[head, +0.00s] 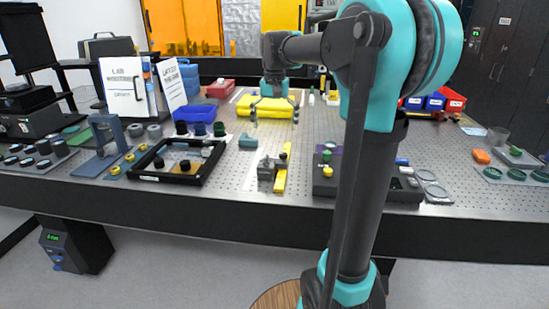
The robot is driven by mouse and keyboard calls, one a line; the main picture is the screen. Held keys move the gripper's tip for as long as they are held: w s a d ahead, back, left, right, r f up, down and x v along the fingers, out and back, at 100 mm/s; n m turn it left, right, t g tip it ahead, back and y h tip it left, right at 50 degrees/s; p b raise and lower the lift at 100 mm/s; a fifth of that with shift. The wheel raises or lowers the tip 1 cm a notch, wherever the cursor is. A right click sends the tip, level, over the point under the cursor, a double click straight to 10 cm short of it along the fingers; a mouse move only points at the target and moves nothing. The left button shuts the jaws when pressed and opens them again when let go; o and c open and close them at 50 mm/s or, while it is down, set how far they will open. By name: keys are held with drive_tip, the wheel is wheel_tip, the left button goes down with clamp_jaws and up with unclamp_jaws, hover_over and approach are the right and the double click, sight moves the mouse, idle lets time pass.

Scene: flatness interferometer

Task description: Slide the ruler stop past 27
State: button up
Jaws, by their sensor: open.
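A yellow ruler (281,175) lies on the perforated metal table near its front edge, pointing away from me. A small grey metal block (266,171), which looks like the ruler stop, sits beside or on it at its left. The ruler's numbers are too small to read, so I cannot tell where the stop stands on the scale. My gripper (273,114) is open, pointing down with its fingers spread, farther back than the ruler. It appears in front of or over a yellow case, well apart from the stop.
The yellow case (262,106) lies behind the ruler. A dark box with knobs (325,185) stands close to the ruler's right. Bare table shows around the ruler's far end.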

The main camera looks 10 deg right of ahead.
sight(275, 160)
wheel_tip(275, 160, down, 12)
drive_tip(key=shift+f, duration=0.15)
idle(0.4)
